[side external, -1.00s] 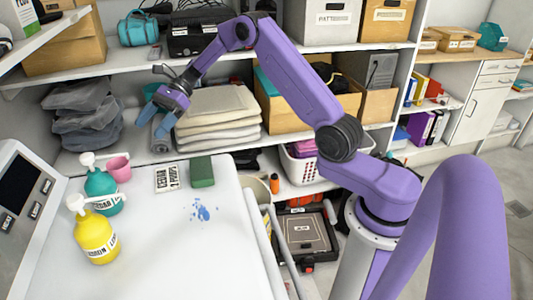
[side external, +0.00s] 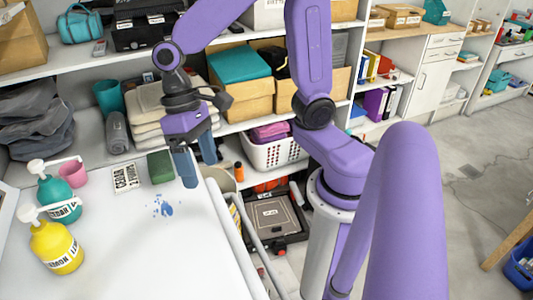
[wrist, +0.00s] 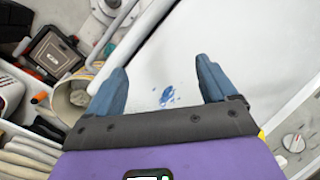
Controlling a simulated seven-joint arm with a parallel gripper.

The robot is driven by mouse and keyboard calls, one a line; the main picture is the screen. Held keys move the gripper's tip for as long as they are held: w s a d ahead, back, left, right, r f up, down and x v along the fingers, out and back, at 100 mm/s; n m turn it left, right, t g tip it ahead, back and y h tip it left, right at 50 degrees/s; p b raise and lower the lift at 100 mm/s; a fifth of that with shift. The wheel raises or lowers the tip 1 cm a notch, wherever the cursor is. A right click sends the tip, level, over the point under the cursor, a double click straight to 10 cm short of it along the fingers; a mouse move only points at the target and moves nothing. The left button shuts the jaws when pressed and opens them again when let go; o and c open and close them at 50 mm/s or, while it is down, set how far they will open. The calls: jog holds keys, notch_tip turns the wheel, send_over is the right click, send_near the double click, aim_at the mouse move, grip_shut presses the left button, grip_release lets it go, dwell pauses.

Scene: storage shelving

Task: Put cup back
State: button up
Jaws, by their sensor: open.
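A teal cup (side external: 107,97) stands upright on the middle shelf, behind a rolled grey towel (side external: 116,132). A smaller pink cup (side external: 73,173) stands on the white worktop (side external: 130,240), beside the teal pump bottle (side external: 58,200). My gripper (side external: 198,170) is apart from both cups, to their right, pointing down over the worktop's far right part. Its blue fingers are spread with nothing between them. In the wrist view, the open fingers (wrist: 160,75) frame bare white worktop with a blue stain (wrist: 167,95). Neither cup shows there.
A yellow pump bottle (side external: 57,245), a labelled white card (side external: 125,178) and a green block (side external: 160,167) are on the worktop. Folded cloths (side external: 150,125) fill the shelf behind my gripper. A beige bin (wrist: 72,100) stands off the worktop's edge.

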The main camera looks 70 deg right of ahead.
jog(key=s+d+f+n+t+h, duration=0.1)
jog(key=s+d+n+t, duration=0.2)
jog(key=s+d+n, duration=0.4)
jog(key=s+n, duration=0.3)
jog(key=shift+s+d+n+h, duration=0.35)
jog(key=shift+s+n+h, duration=0.05)
